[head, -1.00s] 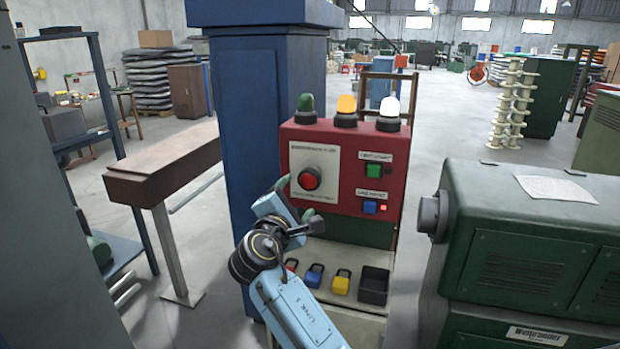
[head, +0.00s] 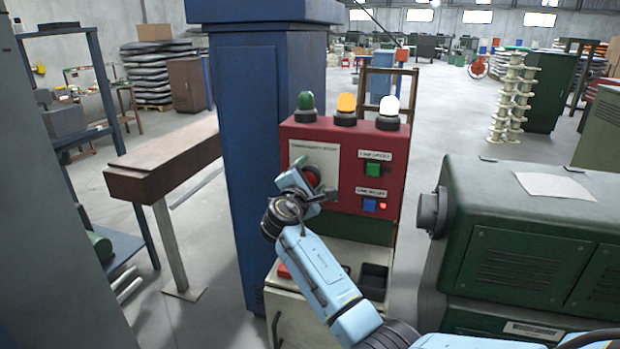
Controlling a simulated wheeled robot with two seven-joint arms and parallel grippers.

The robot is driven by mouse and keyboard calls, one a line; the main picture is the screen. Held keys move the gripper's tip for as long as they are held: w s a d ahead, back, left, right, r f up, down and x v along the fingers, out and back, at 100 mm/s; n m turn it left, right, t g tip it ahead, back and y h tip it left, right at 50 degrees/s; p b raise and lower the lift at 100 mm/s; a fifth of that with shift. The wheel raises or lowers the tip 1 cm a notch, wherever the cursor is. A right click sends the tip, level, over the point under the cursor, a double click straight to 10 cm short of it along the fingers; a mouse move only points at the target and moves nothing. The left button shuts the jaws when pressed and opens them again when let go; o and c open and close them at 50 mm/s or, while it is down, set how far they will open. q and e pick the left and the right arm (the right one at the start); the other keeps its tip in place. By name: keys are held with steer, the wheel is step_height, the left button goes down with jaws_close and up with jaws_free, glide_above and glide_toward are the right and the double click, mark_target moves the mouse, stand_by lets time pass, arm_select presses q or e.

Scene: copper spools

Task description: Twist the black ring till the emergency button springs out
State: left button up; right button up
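The red emergency button (head: 311,179) sits on a pale plate (head: 327,157) on the left of the red control box (head: 347,137). Only part of the button shows, and its black ring is mostly hidden behind my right gripper. My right gripper (head: 308,178) is at the button, with its fingertips around the button's edge. Whether the fingers touch the ring or are closed on it cannot be made out. My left gripper is not in view.
Green (head: 306,107), amber (head: 346,109) and white (head: 389,111) lamps top the box. A green button (head: 373,170) and a blue button (head: 369,205) sit right of the plate. A black bin (head: 373,281) is below. A blue pillar (head: 250,150) and green machine (head: 530,240) flank the box.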

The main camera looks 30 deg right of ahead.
steer(key=c, duration=0.9)
steer(key=shift+o, duration=0.2)
steer(key=shift+f+m+b, duration=0.25)
steer(key=shift+m+b, duration=1.55)
steer(key=shift+b, duration=0.05)
steer(key=shift+m+b, duration=2.05)
steer(key=shift+m, duration=0.25)
steer(key=shift+r, duration=0.1)
steer(key=o, duration=1)
steer(key=shift+c, duration=0.2)
steer(key=b+v, duration=0.1)
steer(key=v, duration=1.2)
steer(key=shift+a+b, duration=0.2)
steer(key=shift+b, duration=0.1)
steer(key=shift+s, duration=0.1)
